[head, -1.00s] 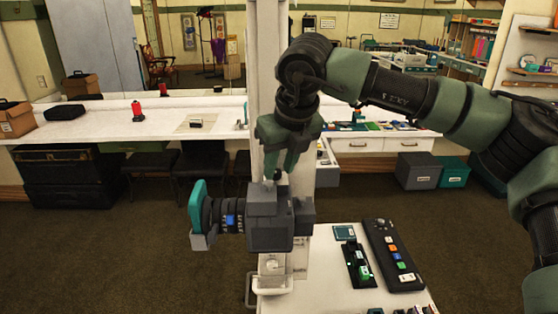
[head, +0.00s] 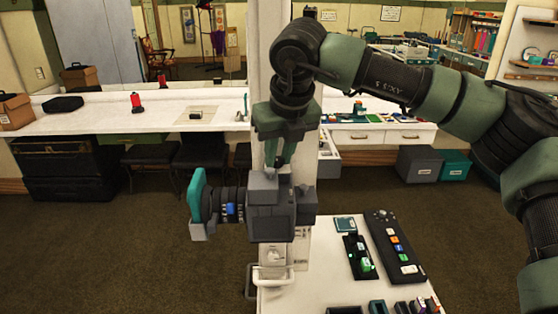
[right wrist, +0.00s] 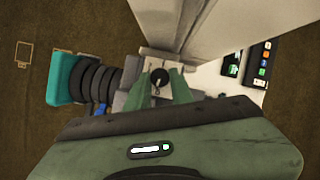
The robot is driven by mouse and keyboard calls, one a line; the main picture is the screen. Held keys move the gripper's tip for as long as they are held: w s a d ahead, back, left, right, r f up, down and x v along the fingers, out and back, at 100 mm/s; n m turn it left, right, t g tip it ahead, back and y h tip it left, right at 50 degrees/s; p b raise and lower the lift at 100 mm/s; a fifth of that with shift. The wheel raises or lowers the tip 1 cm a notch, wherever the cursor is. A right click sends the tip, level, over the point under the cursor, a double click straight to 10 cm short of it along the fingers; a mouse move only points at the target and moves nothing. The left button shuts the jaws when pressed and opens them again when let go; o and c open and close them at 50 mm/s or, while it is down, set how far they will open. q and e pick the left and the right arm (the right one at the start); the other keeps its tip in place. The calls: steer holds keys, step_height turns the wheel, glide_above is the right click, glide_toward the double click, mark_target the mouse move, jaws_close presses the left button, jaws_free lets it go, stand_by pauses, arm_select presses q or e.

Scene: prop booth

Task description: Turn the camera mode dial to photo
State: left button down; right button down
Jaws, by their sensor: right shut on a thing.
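The grey camera (head: 268,218) stands in front of the white column in the head view, its ringed lens barrel and teal end pointing left. It also shows in the right wrist view, with the dark lens rings (right wrist: 97,82) at the left. A small dark round dial (right wrist: 160,77) with a pale mark sits on the camera's top. My right gripper (head: 279,166) reaches down to the camera's top from above. In the right wrist view its green fingers (right wrist: 160,86) stand on either side of the dial, shut on it. The dial's lettering is too small to read. My left gripper is not in view.
A white table (head: 314,277) at the front right bears a black control strip (head: 394,248) with coloured buttons and a smaller black tray (head: 359,257). A white column (head: 304,253) stands right behind the camera. Open floor lies to the left.

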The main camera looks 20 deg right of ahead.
steer(key=m+b, duration=0.1)
steer(key=m+h+b, duration=0.1)
steer(key=m+b, duration=0.1)
steer(key=b, duration=0.1)
steer(key=shift+a+f, duration=0.2)
steer(key=shift+f, duration=0.05)
steer(key=shift+r+m+h+b, duration=0.1)
steer(key=shift+m+h+b, duration=0.4)
steer(key=shift+m+b, duration=0.5)
steer(key=m, duration=0.1)
steer(key=m+h, duration=0.1)
steer(key=shift+w+a+r+m+g+b, duration=0.1)
steer(key=shift+a+r+m+g+b, duration=0.05)
steer(key=shift+m+g+b, duration=0.25)
steer(key=shift+w+r+m+g+h, duration=0.1)
steer(key=shift+m+g+h, duration=0.3)
steer(key=shift+m, duration=1)
steer(key=c, duration=1.5)
jaws_free()
steer(key=shift+a, duration=0.1)
